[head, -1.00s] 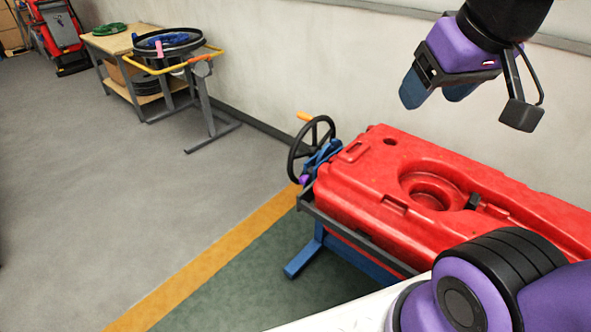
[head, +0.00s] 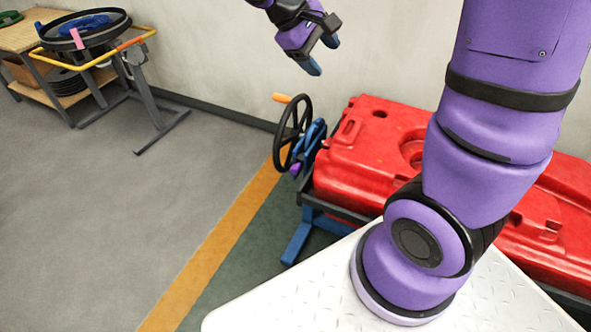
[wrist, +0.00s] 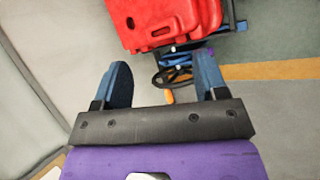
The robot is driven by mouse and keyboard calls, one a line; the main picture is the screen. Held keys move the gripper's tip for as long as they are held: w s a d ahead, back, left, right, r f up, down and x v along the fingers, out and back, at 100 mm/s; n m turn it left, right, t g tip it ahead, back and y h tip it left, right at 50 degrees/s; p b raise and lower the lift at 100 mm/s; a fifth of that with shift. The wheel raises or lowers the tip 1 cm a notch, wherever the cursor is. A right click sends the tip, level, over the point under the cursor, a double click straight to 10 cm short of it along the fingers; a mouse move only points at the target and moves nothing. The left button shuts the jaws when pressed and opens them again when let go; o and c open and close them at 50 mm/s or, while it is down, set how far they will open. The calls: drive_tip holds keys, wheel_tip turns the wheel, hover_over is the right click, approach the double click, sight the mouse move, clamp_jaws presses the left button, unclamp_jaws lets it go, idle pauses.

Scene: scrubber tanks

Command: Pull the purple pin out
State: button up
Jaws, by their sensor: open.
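The purple pin (head: 296,168) is a small piece low on the blue bracket (head: 309,145), beside the black handwheel, at the left end of the red tank (head: 372,160). In the wrist view a small purple spot shows beside the blue frame, too small to be sure it is the pin. My gripper (head: 321,55) is open and empty, in the air above the handwheel and pin. In the wrist view its blue fingers (wrist: 162,63) stand wide apart, with the handwheel beyond and between them.
The black handwheel (head: 279,150) with an orange handle (head: 282,98) stands close to the pin. A pale wall (head: 210,50) runs behind. A round black-rimmed stand (head: 85,32) with yellow bars is at far left. The grey floor (head: 110,210) before the tank's left end is clear.

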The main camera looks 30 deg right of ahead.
drive_tip(key=w+f+n+h, duration=0.45)
drive_tip(key=w+f, duration=0.45)
drive_tip(key=f, duration=0.3)
drive_tip(key=n+t+h, duration=0.3)
drive_tip(key=n+t, duration=0.9)
drive_tip(key=n, duration=0.1)
approach(294, 172)
drive_tip(key=x, duration=1.1)
drive_tip(key=shift+w+d, duration=0.15)
drive_tip(key=shift+d, duration=0.05)
clamp_jaws()
drive_tip(key=shift+v, duration=2.25)
drive_tip(key=shift+f, duration=0.1)
